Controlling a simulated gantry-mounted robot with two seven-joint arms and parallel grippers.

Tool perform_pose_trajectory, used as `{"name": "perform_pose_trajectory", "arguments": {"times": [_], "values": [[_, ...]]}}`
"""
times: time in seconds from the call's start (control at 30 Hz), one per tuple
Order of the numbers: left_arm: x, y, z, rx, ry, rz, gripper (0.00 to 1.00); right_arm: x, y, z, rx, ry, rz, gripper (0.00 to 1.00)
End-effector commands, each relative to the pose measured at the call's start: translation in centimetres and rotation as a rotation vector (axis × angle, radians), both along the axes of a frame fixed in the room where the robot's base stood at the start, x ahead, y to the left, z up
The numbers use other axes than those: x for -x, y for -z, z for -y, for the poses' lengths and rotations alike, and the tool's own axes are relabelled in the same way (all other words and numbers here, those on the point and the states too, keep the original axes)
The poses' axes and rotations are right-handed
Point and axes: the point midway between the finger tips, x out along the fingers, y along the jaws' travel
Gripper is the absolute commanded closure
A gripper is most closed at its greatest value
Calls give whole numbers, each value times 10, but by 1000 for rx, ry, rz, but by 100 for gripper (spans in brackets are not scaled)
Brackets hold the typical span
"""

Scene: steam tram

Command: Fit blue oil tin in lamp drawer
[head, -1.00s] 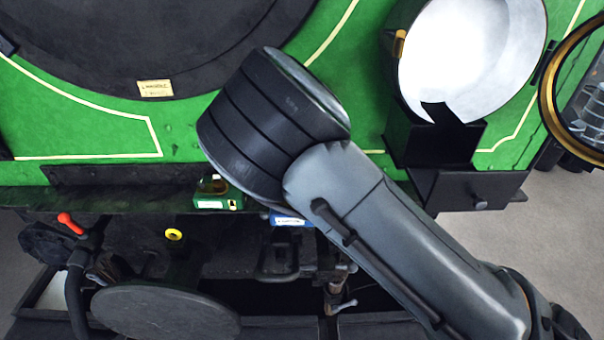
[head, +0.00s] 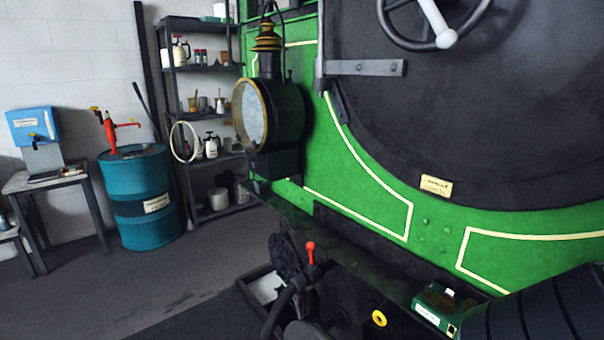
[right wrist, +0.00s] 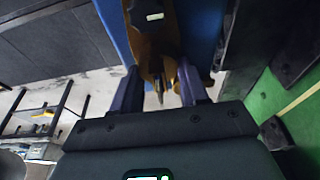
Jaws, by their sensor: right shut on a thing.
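The blue oil tin (right wrist: 203,32) fills the top middle of the right wrist view, close to the camera. A brown-gold part with a small pale label lies across its middle. My right gripper (right wrist: 159,76) is shut on it, with the fingers either side of the brown-gold part; the exact contact is hard to see. In the head view only a dark piece of my right arm shows at the lower right corner, so that gripper and the blue tin are hidden there. The lamp drawer is outside the head view now. My left gripper is not in view.
A green tin (head: 437,306) stands on the engine's front ledge beside my arm. A lamp (head: 268,115) is mounted on the green engine front. A red-handled lever (head: 311,252) rises below. A teal drum (head: 140,195), a shelf rack (head: 176,110) and open floor lie left.

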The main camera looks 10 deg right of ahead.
Motion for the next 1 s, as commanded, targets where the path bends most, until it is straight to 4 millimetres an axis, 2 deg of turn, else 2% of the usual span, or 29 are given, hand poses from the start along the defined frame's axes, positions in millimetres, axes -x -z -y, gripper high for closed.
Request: {"name": "perform_pose_trajectory", "arguments": {"times": [0.17,0.37,1.0], "values": [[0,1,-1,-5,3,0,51,-4,-1,5,2,-1,1,100],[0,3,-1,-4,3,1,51,-15,0,24,0,1,2,100],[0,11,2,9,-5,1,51,-77,1,122,0,1,2,100]]}}
